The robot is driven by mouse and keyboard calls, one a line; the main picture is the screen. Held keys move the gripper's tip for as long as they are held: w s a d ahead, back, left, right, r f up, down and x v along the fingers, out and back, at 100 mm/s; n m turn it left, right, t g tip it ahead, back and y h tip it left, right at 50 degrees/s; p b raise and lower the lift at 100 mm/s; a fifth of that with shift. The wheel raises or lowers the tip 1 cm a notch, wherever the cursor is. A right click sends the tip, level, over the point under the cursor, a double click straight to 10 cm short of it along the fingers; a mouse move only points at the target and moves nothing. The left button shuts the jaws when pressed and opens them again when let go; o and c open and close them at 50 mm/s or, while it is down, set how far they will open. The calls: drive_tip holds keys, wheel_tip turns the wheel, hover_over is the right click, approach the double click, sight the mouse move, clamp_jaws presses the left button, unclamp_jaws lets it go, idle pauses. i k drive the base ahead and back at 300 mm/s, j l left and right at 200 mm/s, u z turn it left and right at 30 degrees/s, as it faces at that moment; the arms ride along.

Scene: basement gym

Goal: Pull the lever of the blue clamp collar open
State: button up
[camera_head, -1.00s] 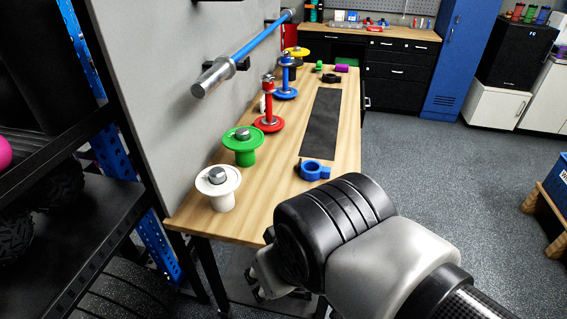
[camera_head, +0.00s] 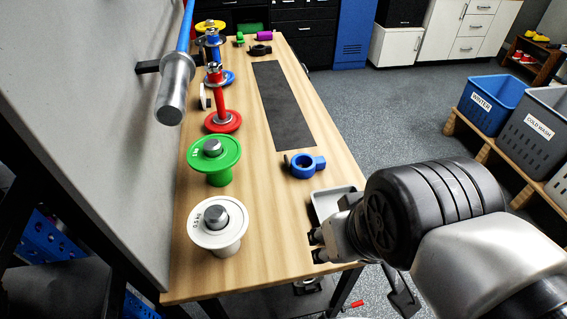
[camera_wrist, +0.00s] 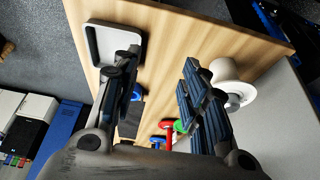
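The blue clamp collar (camera_head: 303,166) lies on the wooden table (camera_head: 265,240) near its right edge in the head view, beside the near end of the black mat. Its ring is on the left, and a blue part sticks out to the right. My gripper (camera_head: 317,244) is over the near right part of the table, nearer to me than the collar and apart from it. In the wrist view my gripper (camera_wrist: 160,88) is open, with a wide gap and nothing held between the fingers.
A grey tray (camera_head: 330,201) lies between collar and gripper. White (camera_head: 218,239), green (camera_head: 213,172) and red (camera_head: 222,121) posts with plates line the left side, under a wall-mounted bar (camera_head: 174,88). The black mat (camera_head: 282,105) and a black collar (camera_head: 260,50) are farther back.

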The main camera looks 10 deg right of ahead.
sight(285, 158)
drive_tip(key=k+l, duration=0.1)
drive_tip(key=l, duration=0.4)
drive_tip(key=l+u, duration=0.15)
drive_tip(key=l, duration=0.4)
drive_tip(key=l+u, duration=0.15)
drive_tip(key=l, duration=0.4)
drive_tip(key=l+u, duration=0.2)
drive_tip(key=l, duration=0.3)
drive_tip(key=k+l+u, duration=0.15)
drive_tip(key=l, duration=0.4)
drive_tip(key=k+l+u, duration=0.15)
drive_tip(key=l, duration=0.35)
drive_tip(key=i+l+u, duration=0.3)
drive_tip(key=i+l, duration=0.25)
drive_tip(key=i, duration=0.15)
drive_tip(key=i+l+u, duration=0.25)
drive_tip(key=i+l, duration=0.35)
drive_tip(key=l, duration=0.05)
